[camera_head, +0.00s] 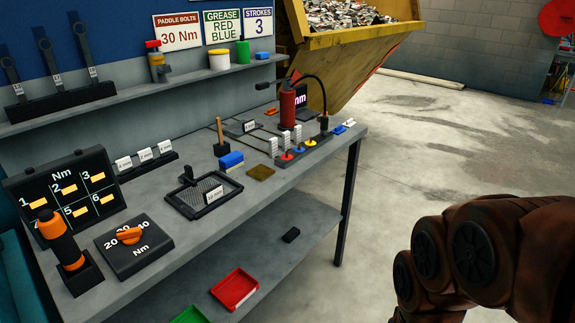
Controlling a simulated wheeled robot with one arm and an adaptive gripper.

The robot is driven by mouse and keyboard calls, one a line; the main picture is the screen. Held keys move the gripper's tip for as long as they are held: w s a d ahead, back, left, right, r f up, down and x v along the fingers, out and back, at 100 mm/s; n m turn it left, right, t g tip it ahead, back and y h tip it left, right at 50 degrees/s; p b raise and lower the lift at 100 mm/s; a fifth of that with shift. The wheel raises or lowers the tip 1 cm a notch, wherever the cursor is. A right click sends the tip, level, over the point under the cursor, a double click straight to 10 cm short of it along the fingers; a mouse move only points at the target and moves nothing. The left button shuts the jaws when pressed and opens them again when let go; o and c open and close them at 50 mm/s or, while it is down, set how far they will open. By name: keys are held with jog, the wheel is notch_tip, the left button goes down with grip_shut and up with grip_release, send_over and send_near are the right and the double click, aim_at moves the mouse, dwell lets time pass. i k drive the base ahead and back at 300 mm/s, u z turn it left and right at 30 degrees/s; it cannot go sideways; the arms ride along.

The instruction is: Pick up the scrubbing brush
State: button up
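A blue block with a paler lower layer (231,161) lies on the grey workbench (315,165), right of the mesh tray; it looks like the scrubbing brush, though it is too small to be certain. Just behind it stands a tool with an upright wooden handle and a dark head (221,138), which could also be a brush. A flat brown pad (260,173) lies to the right of the blue block. My brown arm shows at the lower right, well apart from the bench. My gripper is not in view.
A black mesh tray (183,202), a dial box (132,242) and an orange-topped tool (62,240) occupy the bench's near left. A red cylinder (287,108) with a curved black hose stands at the back. A yellow skip (335,62) is behind; the floor to the right is clear.

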aim_at(231, 162)
jog(key=z, duration=0.65)
jog(key=k, duration=0.85)
jog(key=z, duration=0.15)
jog(key=i, duration=1.35)
jog(key=u, duration=1.5)
jog(key=i, duration=0.9)
jog(key=u, duration=1.35)
jog(key=i, duration=0.2)
jog(key=u, duration=0.15)
